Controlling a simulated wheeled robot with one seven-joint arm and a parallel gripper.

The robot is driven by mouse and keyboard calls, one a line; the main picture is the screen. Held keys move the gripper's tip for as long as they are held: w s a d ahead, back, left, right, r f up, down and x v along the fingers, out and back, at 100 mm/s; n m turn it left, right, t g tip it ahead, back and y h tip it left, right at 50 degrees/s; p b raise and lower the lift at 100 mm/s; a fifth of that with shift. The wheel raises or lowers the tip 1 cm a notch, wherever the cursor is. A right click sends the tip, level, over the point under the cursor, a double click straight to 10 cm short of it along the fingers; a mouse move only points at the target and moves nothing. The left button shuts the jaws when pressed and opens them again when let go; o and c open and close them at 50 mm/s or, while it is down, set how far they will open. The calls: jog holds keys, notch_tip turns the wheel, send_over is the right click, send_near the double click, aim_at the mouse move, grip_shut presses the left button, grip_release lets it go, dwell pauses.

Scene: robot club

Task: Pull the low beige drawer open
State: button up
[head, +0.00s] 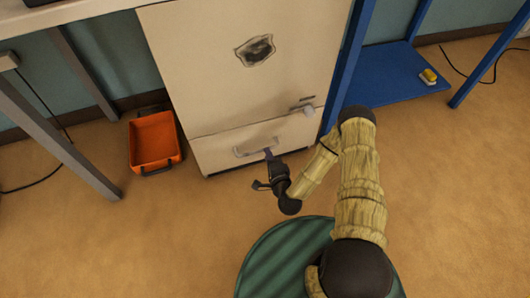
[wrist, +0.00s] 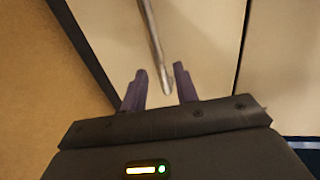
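The low beige drawer (head: 222,154) is at the bottom of a tall beige cabinet and looks closed, its front roughly flush with the door above. Its pale bar handle (head: 243,150) runs across the drawer front. My gripper (head: 268,154) is at the right part of this handle. In the wrist view, my gripper (wrist: 158,82) is open, with its two dark purple fingers apart. The metal handle (wrist: 153,45) reaches down between the fingers, with gaps showing on both sides. I cannot tell whether a finger touches it.
The tall cabinet door (head: 240,75) above has a dark sticker and a latch (head: 304,106). An orange bin (head: 154,142) stands on the floor to the left. A blue shelf (head: 385,80) with a yellow item (head: 428,77) is at the right. Floor before the drawer is clear besides my arm.

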jog(key=b+x, duration=0.1)
jog(key=x, duration=0.3)
jog(key=shift+w+f+b, duration=0.1)
jog(key=shift+w+b, duration=0.15)
jog(key=shift+b, duration=0.1)
grip_shut()
jog(key=shift+a, duration=0.1)
